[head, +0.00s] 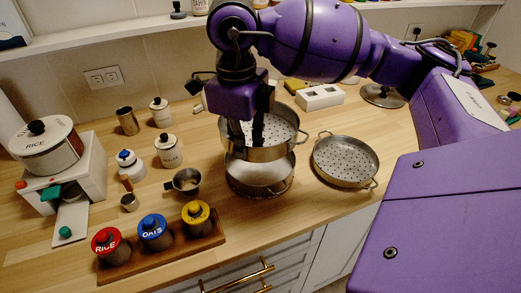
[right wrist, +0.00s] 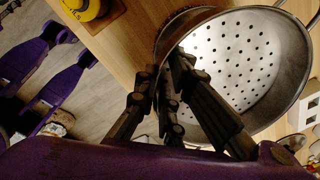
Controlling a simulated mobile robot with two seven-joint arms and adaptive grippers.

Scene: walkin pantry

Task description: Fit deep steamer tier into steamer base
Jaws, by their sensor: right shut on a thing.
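The deep steamer tier (head: 283,126) is a round metal pot with a perforated floor and side handles. My right gripper (head: 250,140) is shut on its near-left wall, with fingers reaching inside it. The tier also fills the right of the right wrist view (right wrist: 240,65), where the fingers (right wrist: 172,85) are at its rim. The steamer base (head: 258,187), a wide metal pan, stands on the counter directly below the tier in the head view. Part of its inside shows beneath the tier, which looks raised above it. The tier hides the base's far rim. My left gripper is not in view.
A shallow perforated tier (head: 346,158) lies right of the base. A small metal pot (head: 185,181) and a wooden rack (head: 165,250) of lidded jars stand to the left. A white box (head: 320,97) is behind. The counter's front edge is close to the base.

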